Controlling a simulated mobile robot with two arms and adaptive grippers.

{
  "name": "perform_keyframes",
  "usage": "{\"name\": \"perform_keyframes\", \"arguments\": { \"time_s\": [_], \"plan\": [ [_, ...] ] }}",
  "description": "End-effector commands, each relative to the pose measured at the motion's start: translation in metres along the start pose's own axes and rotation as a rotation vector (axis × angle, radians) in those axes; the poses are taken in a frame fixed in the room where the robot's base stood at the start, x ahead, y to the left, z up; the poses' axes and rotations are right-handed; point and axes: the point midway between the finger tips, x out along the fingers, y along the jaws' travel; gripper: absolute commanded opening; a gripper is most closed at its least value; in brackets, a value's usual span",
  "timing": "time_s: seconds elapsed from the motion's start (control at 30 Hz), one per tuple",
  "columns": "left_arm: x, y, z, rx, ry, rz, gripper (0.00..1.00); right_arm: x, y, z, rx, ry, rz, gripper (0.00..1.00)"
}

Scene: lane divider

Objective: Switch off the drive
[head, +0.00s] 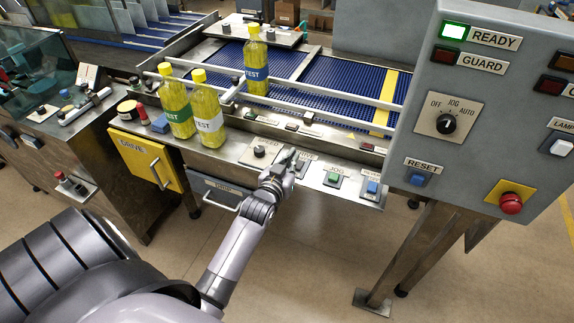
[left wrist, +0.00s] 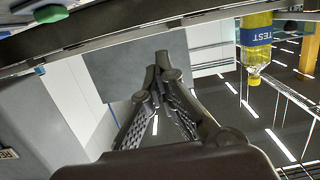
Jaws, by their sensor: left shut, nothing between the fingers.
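My left gripper (head: 290,158) is shut and empty. It is over the steel front ledge of the conveyor, between the knob (head: 260,152) and the green JOG button (head: 333,178). It hides part of a small label and whatever sits behind it there. In the left wrist view my left gripper (left wrist: 162,62) has its fingertips together. A yellow door (head: 148,160) marked DRIVE, with a bar handle, is shut at the left below the ledge. On the grey panel, a black selector (head: 446,123) is marked OFF, JOG and AUTO. My right gripper is not in view.
Two yellow bottles (head: 208,112) stand on the ledge left of my gripper; another (head: 256,62), marked TEST, stands by the blue belt (head: 340,87). A blue button (head: 372,188) is at the ledge's right end. The panel has a red mushroom button (head: 511,203) and lit green READY lamp (head: 453,32).

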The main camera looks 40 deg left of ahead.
Motion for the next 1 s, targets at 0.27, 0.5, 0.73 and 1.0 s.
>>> {"name": "perform_keyframes", "arguments": {
  "time_s": [0.27, 0.5, 0.73, 1.0],
  "plan": [
    [-0.034, 0.0, -0.006, -0.001, -0.001, 0.0, 0.0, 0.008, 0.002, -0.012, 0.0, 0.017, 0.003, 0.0],
    [-0.041, 0.0, -0.009, -0.001, 0.0, 0.0, 0.0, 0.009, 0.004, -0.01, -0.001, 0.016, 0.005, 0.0],
    [-0.04, 0.0, -0.009, -0.001, 0.0, 0.0, 0.0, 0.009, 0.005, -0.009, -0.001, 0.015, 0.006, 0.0],
    [-0.04, 0.001, -0.003, 0.0, -0.009, 0.002, 0.0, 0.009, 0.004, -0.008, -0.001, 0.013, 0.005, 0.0]
  ]
}}
